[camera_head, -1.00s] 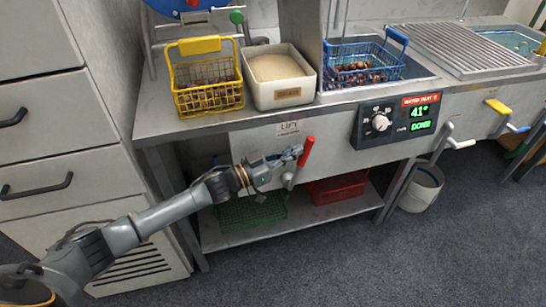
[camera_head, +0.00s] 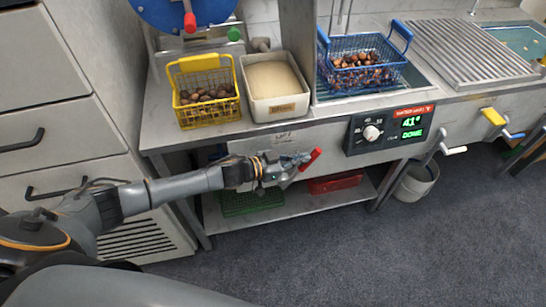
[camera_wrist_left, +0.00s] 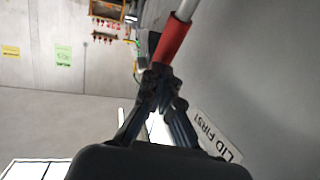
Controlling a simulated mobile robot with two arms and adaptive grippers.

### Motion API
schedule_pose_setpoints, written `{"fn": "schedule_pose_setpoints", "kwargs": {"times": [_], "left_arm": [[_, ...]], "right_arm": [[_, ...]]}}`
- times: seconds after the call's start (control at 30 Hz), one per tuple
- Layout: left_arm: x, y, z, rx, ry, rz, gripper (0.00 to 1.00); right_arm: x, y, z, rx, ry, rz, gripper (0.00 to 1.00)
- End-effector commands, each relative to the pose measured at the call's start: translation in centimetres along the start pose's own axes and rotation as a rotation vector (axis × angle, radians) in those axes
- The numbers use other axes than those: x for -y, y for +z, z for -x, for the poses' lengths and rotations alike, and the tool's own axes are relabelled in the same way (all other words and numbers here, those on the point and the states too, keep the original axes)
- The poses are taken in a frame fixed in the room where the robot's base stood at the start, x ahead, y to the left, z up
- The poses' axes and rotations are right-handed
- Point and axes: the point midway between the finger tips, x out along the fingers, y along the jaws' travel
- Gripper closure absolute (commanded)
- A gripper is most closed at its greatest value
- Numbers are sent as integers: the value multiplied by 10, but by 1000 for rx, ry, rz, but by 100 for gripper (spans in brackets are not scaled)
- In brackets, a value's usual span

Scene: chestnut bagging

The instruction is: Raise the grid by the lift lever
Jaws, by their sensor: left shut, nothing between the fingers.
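The lift lever (camera_head: 311,159) has a red grip and leans up to the right from the bench front, below a LIFT label (camera_head: 284,137). My left gripper (camera_head: 299,161) is shut with nothing held and is at the lever, just left of the red grip. In the left wrist view the red grip (camera_wrist_left: 171,41) lies just beyond the closed fingertips (camera_wrist_left: 159,76); whether they touch it is unclear. A blue wire basket (camera_head: 363,76) of chestnuts stands in the basin at the back; the grid beneath it is mostly hidden. My right gripper is not in view.
A yellow basket (camera_head: 205,104) of chestnuts and a cream tub (camera_head: 276,108) stand on the bench. The heater panel (camera_head: 390,128) reads 41° and DONE. A green crate (camera_head: 250,201) and a red crate (camera_head: 336,183) sit on the shelf below. A bucket (camera_head: 416,183) stands right.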

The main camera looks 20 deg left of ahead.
Motion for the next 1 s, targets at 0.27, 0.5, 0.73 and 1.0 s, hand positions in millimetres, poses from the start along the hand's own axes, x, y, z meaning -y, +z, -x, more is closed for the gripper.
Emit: {"fn": "schedule_pose_setpoints", "kwargs": {"times": [0.27, 0.5, 0.73, 1.0], "left_arm": [[-4, 6, -8, 34, 2, -3, 100], [-7, 9, -26, 31, 3, -3, 100], [-9, 9, -35, 29, 3, -3, 100], [-10, 8, -38, 26, 3, -4, 100]], "right_arm": [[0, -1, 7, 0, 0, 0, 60], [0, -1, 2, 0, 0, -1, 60], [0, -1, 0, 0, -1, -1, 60], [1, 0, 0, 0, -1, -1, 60]]}}
